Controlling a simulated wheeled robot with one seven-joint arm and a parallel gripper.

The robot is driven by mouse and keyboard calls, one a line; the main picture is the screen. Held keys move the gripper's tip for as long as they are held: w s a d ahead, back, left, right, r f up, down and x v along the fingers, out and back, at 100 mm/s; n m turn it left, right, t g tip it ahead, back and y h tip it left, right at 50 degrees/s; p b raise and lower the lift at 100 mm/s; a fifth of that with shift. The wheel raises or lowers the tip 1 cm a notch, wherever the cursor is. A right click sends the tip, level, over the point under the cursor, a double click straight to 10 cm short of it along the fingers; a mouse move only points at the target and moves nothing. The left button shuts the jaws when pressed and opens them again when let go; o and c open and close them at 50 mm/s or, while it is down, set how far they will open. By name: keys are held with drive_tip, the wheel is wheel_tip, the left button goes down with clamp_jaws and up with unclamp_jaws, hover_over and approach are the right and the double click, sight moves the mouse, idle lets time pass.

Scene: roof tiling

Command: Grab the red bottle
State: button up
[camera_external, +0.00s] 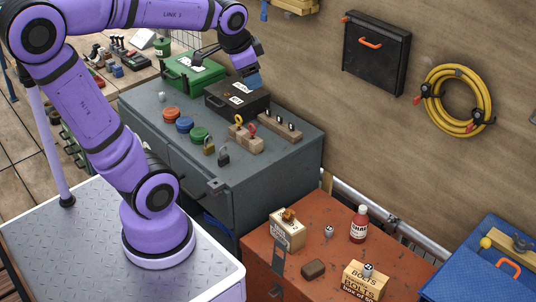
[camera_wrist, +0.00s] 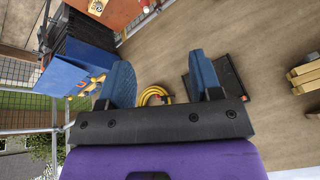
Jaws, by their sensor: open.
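The red bottle (camera_external: 359,224) has a white cap and a white label. It stands upright on the rust-red cabinet top (camera_external: 310,262) at the lower right of the external view. I cannot make it out clearly in the wrist view. My gripper (camera_external: 252,80) is high above the grey cabinet, up and to the left of the bottle and well apart from it. In the wrist view its two blue fingers (camera_wrist: 165,75) are spread wide with nothing between them.
The grey cabinet (camera_external: 270,165) holds a black case (camera_external: 237,100), padlocks and coloured tins. A yellow hose (camera_external: 457,101) hangs on the wall.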

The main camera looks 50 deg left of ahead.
drive_tip(key=w+d+f+m+g, duration=0.1)
drive_tip(key=w+d+f+m, duration=0.15)
drive_tip(key=w, duration=0.35)
drive_tip(key=w+d+f+m, duration=0.1)
drive_tip(key=w+f+m, duration=0.1)
drive_tip(key=w+m, duration=0.3)
drive_tip(key=m+g, duration=0.3)
drive_tip(key=m, duration=1.3)
hover_over(363, 207)
wheel_tip(363, 207, down, 39)
drive_tip(key=shift+s+f, duration=0.1)
drive_tip(key=shift+f, duration=0.25)
wheel_tip(363, 207, down, 10)
drive_tip(key=shift+f, duration=0.15)
drive_tip(key=shift+c, duration=0.4)
clamp_jaws()
